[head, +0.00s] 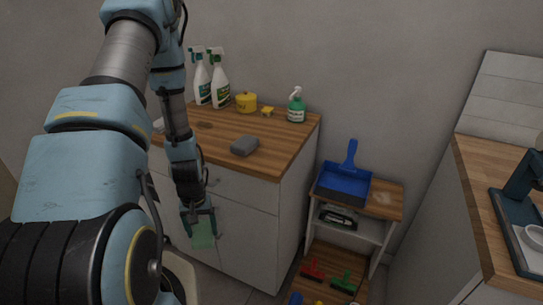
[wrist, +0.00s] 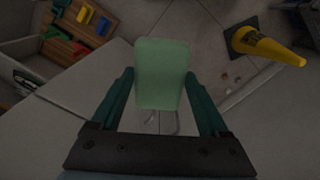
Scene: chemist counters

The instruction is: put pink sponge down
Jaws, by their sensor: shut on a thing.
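My gripper (head: 203,219) is shut on a pale green, flat block (head: 203,237), low in front of the drawer face of the wooden-topped cabinet (head: 190,142). In the wrist view the pale green block (wrist: 162,73) sits upright between the two dark teal fingers (wrist: 160,92). No pink sponge shows in either view; the held block looks green. A grey sponge-like block (head: 245,146) lies on the cabinet top near its front edge.
Spray bottles (head: 219,80), a yellow pot (head: 246,102) and a green bottle (head: 297,107) stand along the cabinet's back. A blue dustpan (head: 345,182) rests on the small shelf unit to the right. The wrist view shows a yellow cone (wrist: 266,47) on the floor.

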